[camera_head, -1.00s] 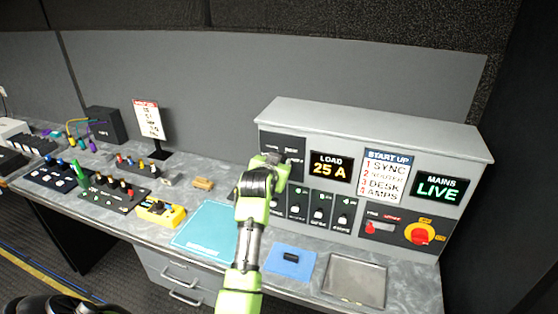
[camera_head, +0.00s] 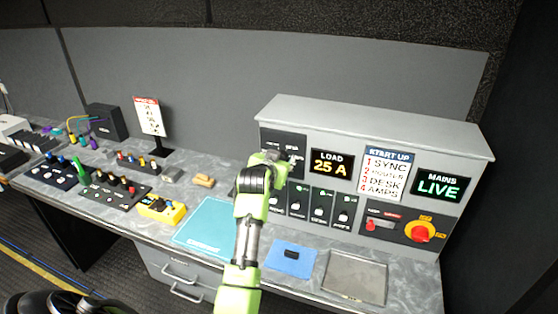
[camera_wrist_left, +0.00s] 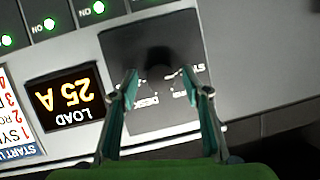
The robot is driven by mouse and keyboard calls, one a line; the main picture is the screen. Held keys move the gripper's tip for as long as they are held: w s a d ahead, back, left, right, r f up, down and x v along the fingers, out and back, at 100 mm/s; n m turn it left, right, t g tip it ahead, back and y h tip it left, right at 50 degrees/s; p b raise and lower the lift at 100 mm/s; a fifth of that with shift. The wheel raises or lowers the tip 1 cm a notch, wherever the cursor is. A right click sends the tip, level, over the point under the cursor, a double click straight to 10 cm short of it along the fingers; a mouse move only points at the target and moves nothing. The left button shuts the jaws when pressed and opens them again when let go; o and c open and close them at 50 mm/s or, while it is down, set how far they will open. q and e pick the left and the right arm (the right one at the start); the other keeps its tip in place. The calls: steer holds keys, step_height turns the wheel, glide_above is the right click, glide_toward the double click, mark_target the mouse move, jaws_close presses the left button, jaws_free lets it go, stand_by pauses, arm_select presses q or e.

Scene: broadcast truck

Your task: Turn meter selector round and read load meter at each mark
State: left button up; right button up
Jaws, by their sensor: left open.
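The load meter (camera_head: 332,164) is a black display reading "LOAD 25 A" in amber. It also shows upside down in the wrist view (camera_wrist_left: 65,98). The meter selector is a dark knob (camera_wrist_left: 158,58) on a black panel (camera_head: 290,143) left of the meter. White labels surround the knob; "DESK" is readable in the wrist view, the others only partly. My left gripper (camera_wrist_left: 159,78) is open in front of the panel, with its fingertips on either side of the knob. I cannot tell whether they touch it, nor where the knob points. My right gripper is not in view.
Below are several switches with green lamps (camera_head: 319,212). To the right are a start-up list (camera_head: 386,172), a "MAINS LIVE" display (camera_head: 440,187) and a red rotary switch (camera_head: 420,232). A blue mat (camera_head: 206,228) and a grey tray (camera_head: 355,277) lie on the desk.

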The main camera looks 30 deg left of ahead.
arm_select(q)
steer(key=v, duration=1.2)
stand_by(0.4)
